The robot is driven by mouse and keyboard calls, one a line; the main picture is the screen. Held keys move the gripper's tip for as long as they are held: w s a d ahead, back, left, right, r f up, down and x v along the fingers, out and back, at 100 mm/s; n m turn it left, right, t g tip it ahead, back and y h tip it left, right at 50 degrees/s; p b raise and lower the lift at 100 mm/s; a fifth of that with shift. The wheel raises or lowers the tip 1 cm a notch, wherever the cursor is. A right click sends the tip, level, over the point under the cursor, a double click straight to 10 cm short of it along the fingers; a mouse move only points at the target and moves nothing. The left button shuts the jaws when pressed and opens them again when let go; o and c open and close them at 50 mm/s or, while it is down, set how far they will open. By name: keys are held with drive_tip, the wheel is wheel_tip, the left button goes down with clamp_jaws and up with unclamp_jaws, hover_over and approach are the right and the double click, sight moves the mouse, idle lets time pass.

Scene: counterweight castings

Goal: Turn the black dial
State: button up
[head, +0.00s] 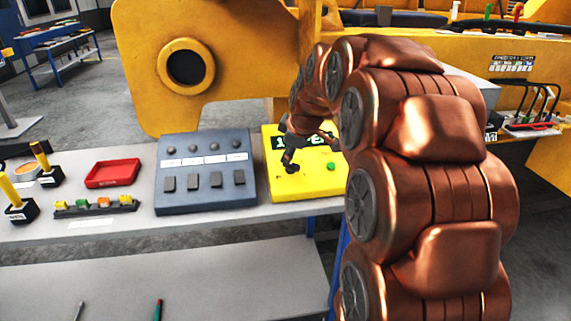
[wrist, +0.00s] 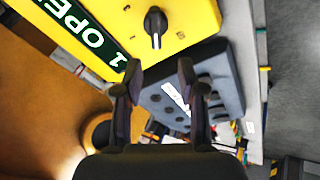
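The black dial (wrist: 156,27) is a round knob with a pale pointer line, on the yellow panel (wrist: 192,12). It also shows in the head view (head: 291,168), at the lower left of the yellow panel (head: 310,187), partly beside my gripper. A dark display on the panel reads "1 OPEN" (wrist: 88,37). My gripper (wrist: 158,72) is open, with its two fingers apart and nothing between them. In the wrist view the dial lies beyond the fingertips, roughly in line with the gap between them, and no contact shows.
A green button (head: 331,166) sits right of the dial. A grey switch box (head: 206,200) stands left of the yellow panel on the bench. A red tray (head: 113,173) lies farther left. A large yellow casting (head: 145,60) rises behind the bench.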

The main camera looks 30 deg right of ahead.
sight(291, 167)
drive_tip(key=shift+p+x, duration=0.9)
drive_tip(key=shift+x, duration=2.95)
drive_tip(key=shift+w+d+r, duration=0.1)
drive_tip(key=shift+w+d, duration=0.05)
clamp_jaws()
